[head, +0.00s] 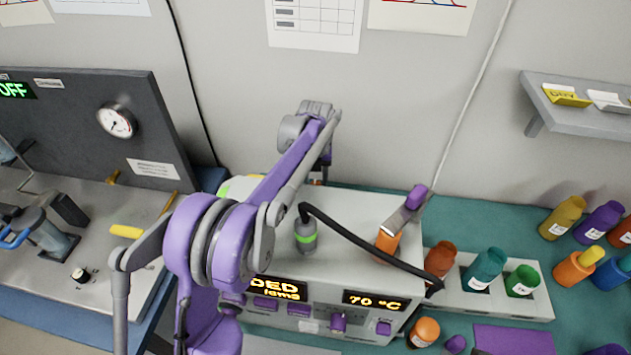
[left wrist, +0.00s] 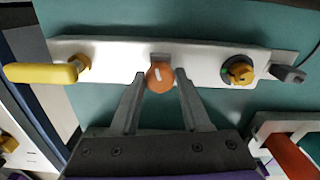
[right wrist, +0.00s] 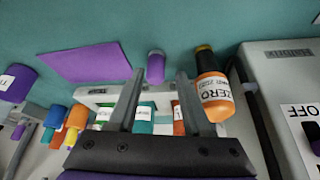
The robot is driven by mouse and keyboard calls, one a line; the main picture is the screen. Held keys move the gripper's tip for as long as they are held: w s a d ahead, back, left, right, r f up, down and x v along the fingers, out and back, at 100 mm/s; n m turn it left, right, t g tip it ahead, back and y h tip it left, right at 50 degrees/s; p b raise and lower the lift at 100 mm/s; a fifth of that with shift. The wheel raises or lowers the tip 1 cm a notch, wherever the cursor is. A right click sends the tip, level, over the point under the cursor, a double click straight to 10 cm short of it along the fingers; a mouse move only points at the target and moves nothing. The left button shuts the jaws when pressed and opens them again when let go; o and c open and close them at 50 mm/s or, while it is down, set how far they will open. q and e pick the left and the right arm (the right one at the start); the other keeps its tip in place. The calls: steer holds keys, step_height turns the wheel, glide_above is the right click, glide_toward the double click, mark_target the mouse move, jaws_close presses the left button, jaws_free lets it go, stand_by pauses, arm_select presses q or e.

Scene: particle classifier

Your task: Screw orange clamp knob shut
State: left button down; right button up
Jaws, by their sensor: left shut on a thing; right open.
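The orange clamp knob (left wrist: 160,77) with a pale mark on its face shows in the left wrist view, at the middle of a white panel (left wrist: 115,66). My left gripper (left wrist: 161,74) is shut on it, one finger on each side. My right gripper (right wrist: 160,76) is open and empty in the right wrist view, above the bench with bottles.
The white panel also carries a yellow handle (left wrist: 42,73) and a black-and-yellow knob (left wrist: 238,71). A black hose (head: 365,243) crosses the machine top. An orange ZERO bottle (right wrist: 213,95) stands right of my right gripper. A purple mat (right wrist: 85,62) lies left of it.

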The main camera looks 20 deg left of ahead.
stand_by(0.3)
arm_select(q)
steer(key=shift+c, duration=1.8)
jaws_free()
steer(key=shift+r, duration=0.15)
step_height(320, 180, up, 11)
steer(key=shift+f+p, duration=0.2)
steer(key=shift+p, duration=0.2)
